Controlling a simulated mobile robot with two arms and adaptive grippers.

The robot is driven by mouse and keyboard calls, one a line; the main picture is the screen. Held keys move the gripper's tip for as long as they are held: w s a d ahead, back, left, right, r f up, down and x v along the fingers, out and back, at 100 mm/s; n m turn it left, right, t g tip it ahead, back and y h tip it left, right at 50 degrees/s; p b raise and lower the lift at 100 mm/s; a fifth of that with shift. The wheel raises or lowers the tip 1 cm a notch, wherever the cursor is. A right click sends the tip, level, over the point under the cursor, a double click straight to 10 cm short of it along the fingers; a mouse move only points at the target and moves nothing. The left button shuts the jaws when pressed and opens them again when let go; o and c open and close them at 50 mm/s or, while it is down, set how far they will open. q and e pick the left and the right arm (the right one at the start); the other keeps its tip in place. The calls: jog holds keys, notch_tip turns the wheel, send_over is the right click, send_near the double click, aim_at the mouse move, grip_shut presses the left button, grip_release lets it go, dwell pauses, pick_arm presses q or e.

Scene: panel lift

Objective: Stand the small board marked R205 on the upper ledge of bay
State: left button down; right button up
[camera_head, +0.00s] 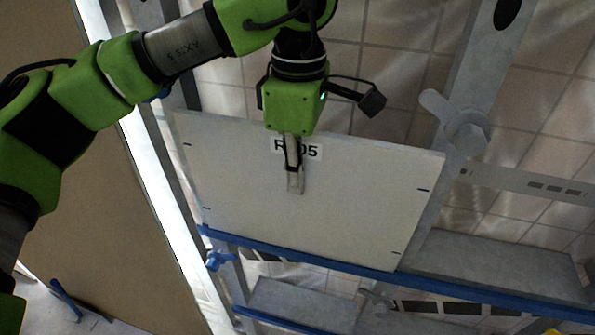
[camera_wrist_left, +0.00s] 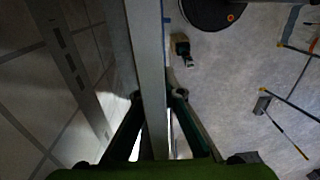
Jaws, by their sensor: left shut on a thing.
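The small pale board marked R205 (camera_head: 350,205) is near the middle of the head view, its label partly covered by a finger. My left gripper (camera_head: 294,178) is shut on the board's top edge from above. In the left wrist view the board (camera_wrist_left: 150,60) shows edge-on between the two fingers (camera_wrist_left: 156,105). The upper ledge (camera_head: 490,262) is grey with a blue front lip. The board's lower edge runs along this lip, slightly tilted in the picture. I cannot tell whether it touches the ledge. My right gripper is not in view.
A lower ledge (camera_head: 300,298) with a blue lip lies below. A metal upright with a wing-like clamp (camera_head: 462,125) stands right of the board. A large brown panel (camera_head: 95,200) stands at the left. The upper ledge right of the board is bare. Tools (camera_wrist_left: 285,120) lie on the floor.

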pick_arm(q)
jog(key=shift+r, duration=0.1)
jog(key=c, duration=2.1)
grip_release()
jog(key=shift+r+p, duration=0.75)
jog(key=shift+r, duration=0.6)
jog(key=shift+r, duration=0.1)
